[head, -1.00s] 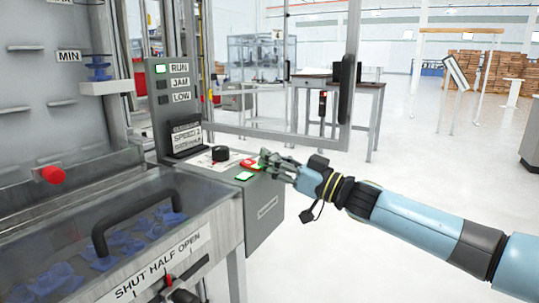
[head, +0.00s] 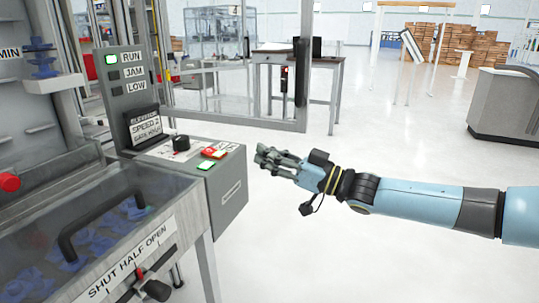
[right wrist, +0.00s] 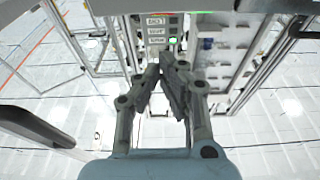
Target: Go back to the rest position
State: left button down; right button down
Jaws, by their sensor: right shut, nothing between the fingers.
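My right gripper (head: 264,157) is shut and empty. It hangs in the air just right of the grey control box (head: 230,196), apart from its red and green buttons. In the right wrist view the two fingers (right wrist: 172,62) come together at the tips with nothing between them. My right arm reaches in from the right edge, nearly level. My left gripper is not in view.
The control panel (head: 128,95) shows a lit green lamp beside RUN. Left of it is a clear-lidded bin (head: 75,215) with a black handle and blue parts inside. A metal-framed door (head: 303,70) stands behind. The floor at right is open, with a grey cabinet (head: 505,105) farther back.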

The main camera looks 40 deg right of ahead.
jog(key=shift+s+d+f, duration=0.15)
jog(key=shift+s, duration=0.1)
dwell(0.4)
jog(key=s+f+m+g+h, duration=0.2)
jog(key=s+f+h, duration=0.15)
jog(key=f, duration=0.75)
jog(key=s+a+f+m+g+h, duration=0.1)
jog(key=s+f+m+g+h, duration=0.3)
jog(key=f, duration=0.7)
jog(key=s+f+m+h, duration=0.1)
jog(key=s+f, duration=0.5)
jog(key=f, duration=0.5)
jog(key=s+a+f+n+g, duration=0.1)
jog(key=s+a+f+g, duration=0.2)
jog(key=s+f, duration=0.3)
jog(key=s+a+f+n+g, duration=0.1)
jog(key=s+a+f+g, duration=0.2)
jog(key=s, duration=1.2)
jog(key=s+a+f+g, duration=0.4)
jog(key=s+f+g, duration=0.2)
jog(key=s+f, duration=0.4)
jog(key=shift+s+f+n, duration=0.3)
jog(key=shift+s+n, duration=0.1)
jog(key=shift+s, duration=0.15)
